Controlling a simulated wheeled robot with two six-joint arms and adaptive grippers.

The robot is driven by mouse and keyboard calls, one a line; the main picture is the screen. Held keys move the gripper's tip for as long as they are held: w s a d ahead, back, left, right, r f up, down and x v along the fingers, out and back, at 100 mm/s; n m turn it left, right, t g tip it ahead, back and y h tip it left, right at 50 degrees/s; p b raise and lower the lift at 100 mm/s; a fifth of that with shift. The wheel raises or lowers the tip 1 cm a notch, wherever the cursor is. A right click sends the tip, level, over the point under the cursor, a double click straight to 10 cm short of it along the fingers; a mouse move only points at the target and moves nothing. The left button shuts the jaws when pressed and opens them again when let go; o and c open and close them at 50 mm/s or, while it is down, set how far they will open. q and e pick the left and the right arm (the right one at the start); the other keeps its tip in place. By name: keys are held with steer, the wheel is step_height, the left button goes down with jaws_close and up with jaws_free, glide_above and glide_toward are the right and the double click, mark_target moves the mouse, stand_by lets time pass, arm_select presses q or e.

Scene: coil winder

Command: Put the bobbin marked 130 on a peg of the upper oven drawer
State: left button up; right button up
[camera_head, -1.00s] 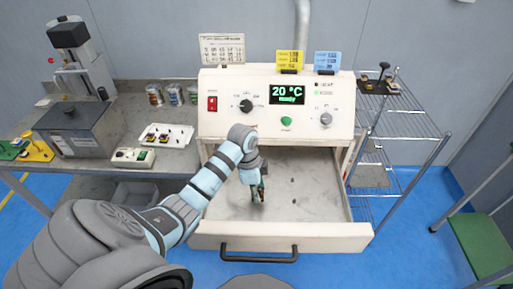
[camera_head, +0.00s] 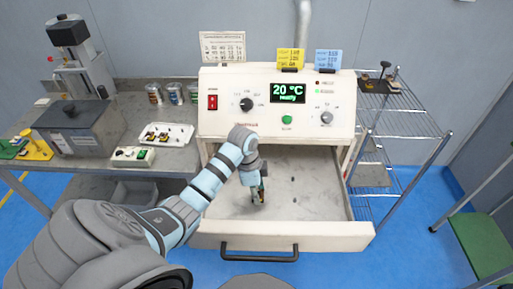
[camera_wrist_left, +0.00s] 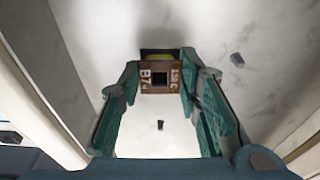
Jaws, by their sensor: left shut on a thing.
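My left gripper (camera_head: 259,196) hangs down inside the open oven drawer (camera_head: 320,232), left of the drawer's middle. In the left wrist view its green finger pads close on the sides of a small brown bobbin (camera_wrist_left: 155,88) with a dark square hole and a yellow part behind. White characters on it are partly readable; one side looks like 130. Small dark pegs (camera_head: 295,201) stand on the drawer floor. In the left wrist view one peg (camera_wrist_left: 160,125) shows below the bobbin in the picture, and another (camera_wrist_left: 237,60) at right. Whether the bobbin touches a peg is unclear. My right gripper is out of view.
The oven (camera_head: 275,105) stands behind the drawer, its display reading 20 °C. The drawer's front wall and sides surround my gripper. A bench at left holds a white tray (camera_head: 167,135) with small parts and a grey box (camera_head: 80,130). A wire rack (camera_head: 400,125) stands at right.

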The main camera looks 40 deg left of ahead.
arm_select(q)
steer(key=shift+f, duration=0.4)
steer(key=o, duration=1.1)
steer(key=shift+o, duration=0.2)
steer(key=shift+r, duration=0.1)
steer(key=r, duration=0.5)
steer(key=a+r, duration=0.1)
steer(key=r, duration=0.1)
steer(key=shift+s+r, duration=0.15)
steer(key=shift+s, duration=0.2)
steer(key=shift+d, duration=0.1)
